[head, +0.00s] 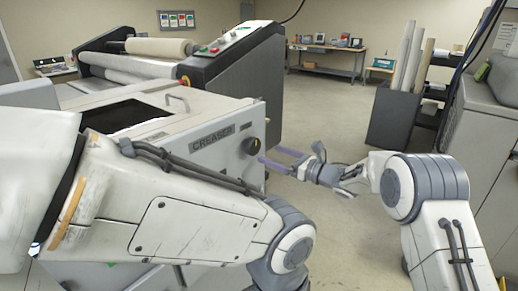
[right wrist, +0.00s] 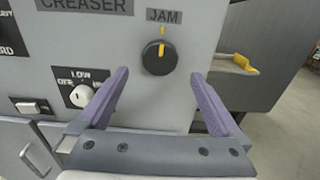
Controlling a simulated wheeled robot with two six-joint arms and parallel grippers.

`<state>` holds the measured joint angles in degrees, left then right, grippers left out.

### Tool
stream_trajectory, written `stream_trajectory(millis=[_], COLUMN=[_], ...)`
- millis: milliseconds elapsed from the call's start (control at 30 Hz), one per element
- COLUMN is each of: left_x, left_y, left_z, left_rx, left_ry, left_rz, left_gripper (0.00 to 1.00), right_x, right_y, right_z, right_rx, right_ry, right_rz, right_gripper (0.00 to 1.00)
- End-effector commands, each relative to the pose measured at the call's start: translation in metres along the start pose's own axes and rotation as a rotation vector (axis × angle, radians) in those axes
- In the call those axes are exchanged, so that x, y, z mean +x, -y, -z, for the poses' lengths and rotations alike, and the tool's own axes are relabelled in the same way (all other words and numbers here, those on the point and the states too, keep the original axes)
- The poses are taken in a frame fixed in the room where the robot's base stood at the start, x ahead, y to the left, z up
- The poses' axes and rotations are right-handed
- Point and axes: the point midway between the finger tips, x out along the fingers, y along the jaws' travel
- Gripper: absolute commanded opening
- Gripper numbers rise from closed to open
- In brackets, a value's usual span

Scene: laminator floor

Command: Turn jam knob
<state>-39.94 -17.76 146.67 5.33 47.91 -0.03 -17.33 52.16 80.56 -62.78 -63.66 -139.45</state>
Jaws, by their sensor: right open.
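The jam knob (right wrist: 158,59) is a round black dial on the grey creaser panel, under a "JAM" label (right wrist: 164,16). Its yellow pointer points about straight up, toward a yellow mark on the panel. In the head view the knob (head: 251,146) sits at the right end of the "CREASER" front. My right gripper (head: 272,156) is open, with its purple fingers reaching toward the panel near the knob. In the right wrist view the gripper (right wrist: 159,76) is empty; the knob shows between and slightly above its fingertips, not touched. My left gripper is out of view.
A white low-setting switch (right wrist: 82,96) and a rocker switch (right wrist: 31,107) are on the panel at left. A yellow-tipped latch (right wrist: 243,63) is at right. Open floor (head: 325,112) lies beyond the creaser; a dark bin with rolls (head: 394,115) stands right.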

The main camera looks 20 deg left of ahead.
Motion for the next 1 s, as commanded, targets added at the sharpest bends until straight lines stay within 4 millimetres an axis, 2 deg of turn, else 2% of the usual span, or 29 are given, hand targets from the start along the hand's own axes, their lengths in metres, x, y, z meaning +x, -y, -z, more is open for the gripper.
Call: stream_trajectory(millis=[100,300,500,767,800,867,900,967,1000], left_x=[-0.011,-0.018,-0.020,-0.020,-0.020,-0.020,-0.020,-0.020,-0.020], left_y=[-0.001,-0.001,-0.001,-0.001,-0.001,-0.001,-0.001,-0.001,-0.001], left_z=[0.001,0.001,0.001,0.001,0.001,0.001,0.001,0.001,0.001], left_rx=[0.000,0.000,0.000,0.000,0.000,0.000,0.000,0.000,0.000], left_ry=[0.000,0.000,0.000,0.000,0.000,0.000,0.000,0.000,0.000], left_rz=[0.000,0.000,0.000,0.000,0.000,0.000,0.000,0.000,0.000], left_gripper=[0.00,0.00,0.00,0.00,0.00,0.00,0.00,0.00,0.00], right_x=[0.025,0.054,0.066,0.067,0.067,0.067,0.067,0.067,0.067], right_y=[-0.001,0.000,0.000,0.000,0.000,0.000,0.000,0.000,0.000], right_z=[-0.002,-0.001,0.000,0.000,0.000,0.000,0.000,0.000,0.000], right_rx=[0.002,0.003,0.004,0.005,0.005,0.004,0.004,0.004,0.004], right_ry=[0.001,0.000,-0.001,0.000,0.000,0.000,0.000,0.000,0.000], right_rz=[-0.002,0.001,0.002,0.002,0.002,0.002,0.002,0.002,0.002], right_gripper=[1.00,1.00,1.00,1.00,0.96,0.73,0.58,0.35,0.20])
